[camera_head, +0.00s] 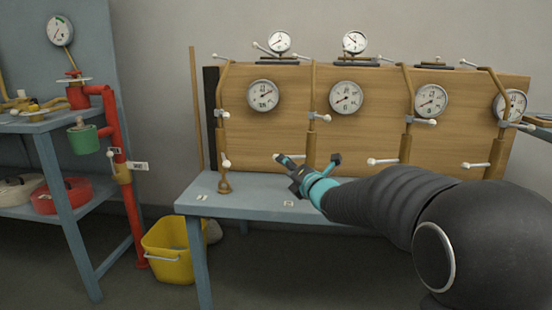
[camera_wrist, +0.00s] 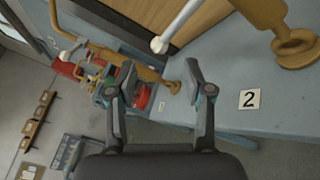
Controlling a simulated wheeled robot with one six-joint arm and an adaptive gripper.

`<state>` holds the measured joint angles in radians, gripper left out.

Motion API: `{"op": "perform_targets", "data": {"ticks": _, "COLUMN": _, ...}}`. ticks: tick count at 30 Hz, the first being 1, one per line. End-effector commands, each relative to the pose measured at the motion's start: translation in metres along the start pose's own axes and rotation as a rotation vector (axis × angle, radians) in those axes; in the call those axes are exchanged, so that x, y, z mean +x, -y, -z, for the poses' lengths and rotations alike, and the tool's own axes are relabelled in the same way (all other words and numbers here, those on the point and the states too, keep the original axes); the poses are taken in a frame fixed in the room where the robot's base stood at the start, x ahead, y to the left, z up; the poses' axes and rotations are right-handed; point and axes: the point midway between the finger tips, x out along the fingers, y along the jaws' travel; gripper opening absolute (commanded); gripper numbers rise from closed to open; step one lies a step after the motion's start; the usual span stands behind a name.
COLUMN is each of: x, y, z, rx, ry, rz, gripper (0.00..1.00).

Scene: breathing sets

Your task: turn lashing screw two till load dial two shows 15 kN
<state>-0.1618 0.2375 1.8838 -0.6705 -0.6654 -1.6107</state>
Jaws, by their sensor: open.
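Lashing screw two (camera_head: 312,92) is a brass-coloured upright rod against the wooden board, behind the plate marked 2 (camera_wrist: 250,99). Its foot (camera_wrist: 296,48) shows at the upper right of the wrist view. A white-tipped lever (camera_wrist: 180,25) reaches from the upper edge there, beyond my fingertips and apart from them. My gripper (camera_head: 308,168) is open and empty in front of the screw's lower part, hiding some of it; its two fingers (camera_wrist: 160,80) also show in the wrist view. Load dial two (camera_head: 347,97) is a round white gauge right of the screw; its reading is too small to tell.
Similar screws stand left (camera_head: 225,100) and right (camera_head: 405,140), with dials beside them. Two small gauges top the board (camera_head: 380,130). The blue bench (camera_head: 250,205) is mostly clear in front. A yellow bucket (camera_head: 170,262) and red pipework (camera_head: 122,190) are at left.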

Motion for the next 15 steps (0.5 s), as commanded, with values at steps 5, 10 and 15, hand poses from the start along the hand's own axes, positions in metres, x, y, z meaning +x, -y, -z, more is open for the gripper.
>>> {"op": "perform_targets", "data": {"ticks": 5, "x": 0.034, "y": -0.001, "z": 0.000, "rx": 0.001, "ry": -0.001, "rz": 0.000, "gripper": 0.51}}
{"op": "perform_targets", "data": {"ticks": 10, "x": 0.059, "y": -0.001, "z": 0.000, "rx": 0.001, "ry": -0.001, "rz": 0.001, "gripper": 0.51}}
{"op": "perform_targets", "data": {"ticks": 15, "x": 0.074, "y": 0.000, "z": 0.000, "rx": 0.001, "ry": 0.000, "rz": 0.000, "gripper": 0.51}}
